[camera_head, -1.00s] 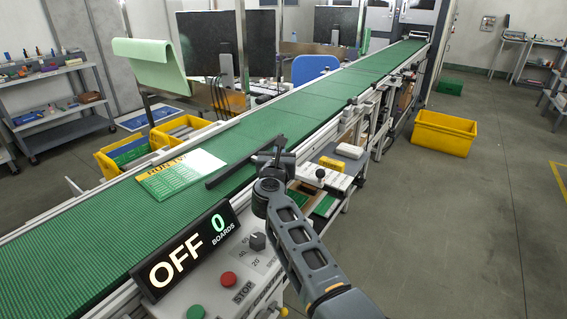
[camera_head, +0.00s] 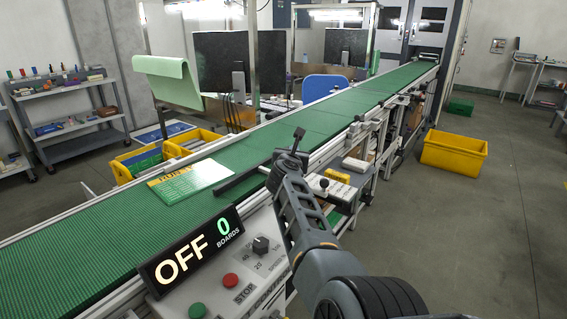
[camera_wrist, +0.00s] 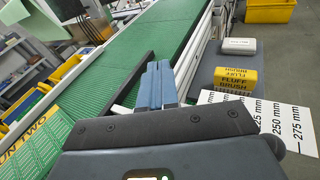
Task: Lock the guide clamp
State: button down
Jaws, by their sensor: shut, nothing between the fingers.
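The black guide bar (camera_head: 243,183) lies slantwise over the green belt, and it also shows in the wrist view (camera_wrist: 133,82) left of the fingers. My gripper (camera_wrist: 159,66) is shut and empty, its two blue-grey fingers side by side over the belt's near edge. In the head view my wrist (camera_head: 288,168) is at the bar's right end. A dark upright piece (camera_head: 298,137) stands above it; I cannot tell whether it is clamp lever or gripper. The clamp itself is mostly hidden by my arm. A board (camera_head: 190,181) marked RUN lies on the belt left of the bar.
The control box with the OFF display (camera_head: 188,250), red stop button (camera_head: 230,281) and speed knob (camera_head: 261,244) stands in front. A ruler plate (camera_wrist: 262,117) and a yellow-labelled brush box (camera_wrist: 236,78) lie right of the fingers. A yellow crate (camera_head: 453,155) sits on the floor.

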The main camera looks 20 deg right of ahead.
jog(key=shift+w+d, duration=0.1)
jog(key=shift+w+d+f+b, duration=0.65)
jog(key=shift+d+b, duration=0.2)
jog(key=shift+b, duration=0.3)
jog(key=shift+w+d+f+b, duration=0.55)
jog(key=shift+d+b, duration=0.25)
jog(key=shift+b, duration=0.35)
jog(key=shift+f, duration=0.1)
